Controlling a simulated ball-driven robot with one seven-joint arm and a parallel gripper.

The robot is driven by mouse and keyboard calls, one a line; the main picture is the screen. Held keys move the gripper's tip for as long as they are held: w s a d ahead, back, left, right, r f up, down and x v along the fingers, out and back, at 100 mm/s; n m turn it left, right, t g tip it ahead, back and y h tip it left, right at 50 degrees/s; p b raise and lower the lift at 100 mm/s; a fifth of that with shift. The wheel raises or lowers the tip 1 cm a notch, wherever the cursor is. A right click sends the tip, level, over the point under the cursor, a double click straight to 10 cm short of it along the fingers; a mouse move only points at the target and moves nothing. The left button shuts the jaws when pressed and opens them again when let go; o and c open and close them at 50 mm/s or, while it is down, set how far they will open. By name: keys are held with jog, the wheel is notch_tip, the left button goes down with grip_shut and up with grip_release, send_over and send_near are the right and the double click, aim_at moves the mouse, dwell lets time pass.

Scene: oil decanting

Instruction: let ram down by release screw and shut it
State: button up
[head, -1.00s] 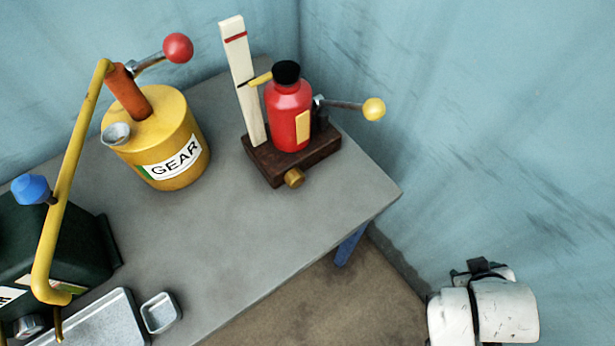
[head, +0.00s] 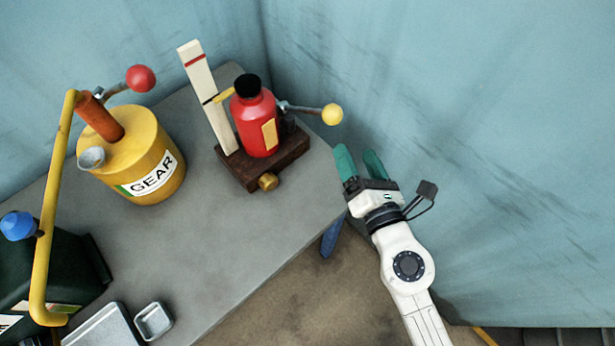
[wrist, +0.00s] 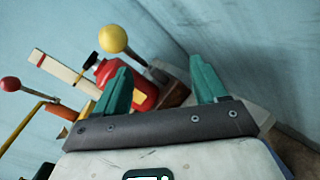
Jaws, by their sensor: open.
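The red bottle jack (head: 256,128) with a black ram top (head: 247,86) stands upright on a dark wooden base (head: 243,175) at the table's back right corner. A brass release screw (head: 268,181) sticks out of the base's front. A lever with a yellow ball (head: 332,114) points right from the jack. A pale upright board (head: 210,97) with a red mark stands beside it, and a yellow pointer (head: 223,96) reaches from the ram top to it. My gripper (head: 358,160) is open and empty, right of the jack, beyond the table edge. In the wrist view the jack (wrist: 143,94) shows partly behind a green finger.
A yellow GEAR drum (head: 140,150) with a red-knobbed pump handle (head: 140,78) stands left on the grey table (head: 225,235). A dark canister (head: 70,265) and metal trays (head: 153,321) are at lower left. Blue walls stand close behind and right.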

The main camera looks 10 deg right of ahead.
jog(key=s+a+f+n+g+y, duration=0.2)
jog(key=a+f+n+g+y, duration=0.25)
jog(key=a+n, duration=0.35)
jog(key=n+g+p, duration=0.1)
jog(key=n+g, duration=0.1)
jog(key=n, duration=0.2)
send_near(273, 185)
jog(key=shift+s+d+r+y, duration=0.1)
jog(key=shift+s+d+y, duration=0.25)
jog(key=shift+s+d, duration=0.2)
jog(key=shift+w+a+f, duration=0.15)
jog(key=shift+a+f, duration=0.1)
jog(key=b+x, duration=0.1)
jog(key=x, duration=0.9)
jog(key=shift+w+r, duration=0.1)
jog(key=shift+c, duration=0.4)
jog(key=c, duration=1)
jog(key=m+g+y, duration=0.1)
jog(key=m+y, duration=0.1)
jog(key=m, duration=0.1)
jog(key=shift+w+d, duration=0.1)
